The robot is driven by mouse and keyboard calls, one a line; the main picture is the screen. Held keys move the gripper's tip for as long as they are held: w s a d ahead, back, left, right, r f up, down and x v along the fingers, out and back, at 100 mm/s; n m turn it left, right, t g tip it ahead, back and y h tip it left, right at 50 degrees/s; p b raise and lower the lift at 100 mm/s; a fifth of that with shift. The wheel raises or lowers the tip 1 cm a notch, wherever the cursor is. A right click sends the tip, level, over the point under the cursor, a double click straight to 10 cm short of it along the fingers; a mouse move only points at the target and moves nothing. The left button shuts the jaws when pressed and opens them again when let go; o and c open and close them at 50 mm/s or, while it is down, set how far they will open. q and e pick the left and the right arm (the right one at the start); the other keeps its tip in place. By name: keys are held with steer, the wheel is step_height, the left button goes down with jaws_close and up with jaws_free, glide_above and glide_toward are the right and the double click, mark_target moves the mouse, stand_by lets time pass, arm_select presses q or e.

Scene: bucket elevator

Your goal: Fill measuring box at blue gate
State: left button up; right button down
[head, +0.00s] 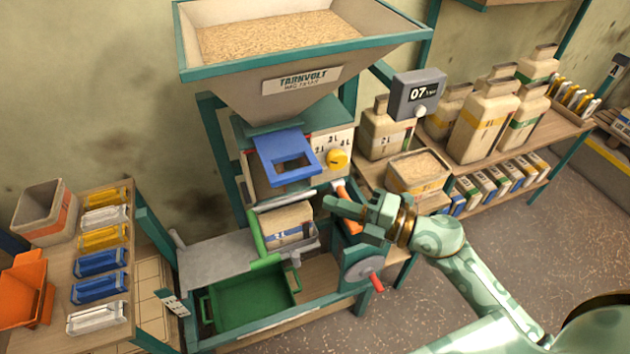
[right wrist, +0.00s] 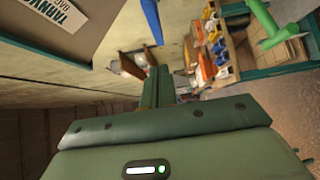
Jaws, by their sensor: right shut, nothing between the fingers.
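The blue gate (head: 270,152), a frame with a square opening, sits under the grain hopper (head: 272,88). Beside it is a dial panel with a yellow knob (head: 337,158). A tan box (head: 287,226) with a blue-marked label stands below the gate on a metal shelf; I take it for the measuring box, and cannot tell what it holds. My right gripper (head: 333,204) is shut and empty, just right of the box and below the dial panel. Its fingers show in the right wrist view (right wrist: 156,84), with a blue edge above them. My left gripper is out of view.
A green tray (head: 250,309) lies under the shelf. An orange handle (head: 342,190) is close to my fingers, and a red-handled crank (head: 376,281) is below. Bags and a grain-filled box (head: 420,184) stand on the right bench.

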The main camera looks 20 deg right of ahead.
mark_target(317, 172)
steer(key=w+a, duration=0.2)
steer(key=w, duration=0.1)
steer(key=w+a, duration=0.1)
steer(key=w, duration=0.1)
steer(key=shift+w, duration=0.1)
steer(key=shift+w+d, duration=0.1)
steer(key=shift+w, duration=0.45)
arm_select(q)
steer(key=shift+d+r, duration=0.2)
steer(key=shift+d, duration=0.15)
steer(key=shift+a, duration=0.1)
arm_select(e)
steer(key=w, duration=0.4)
steer(key=shift+w, duration=0.7)
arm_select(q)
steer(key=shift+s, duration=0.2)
arm_select(e)
steer(key=shift+r, duration=0.15)
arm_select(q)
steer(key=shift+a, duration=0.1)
arm_select(e)
steer(key=shift+s, duration=0.15)
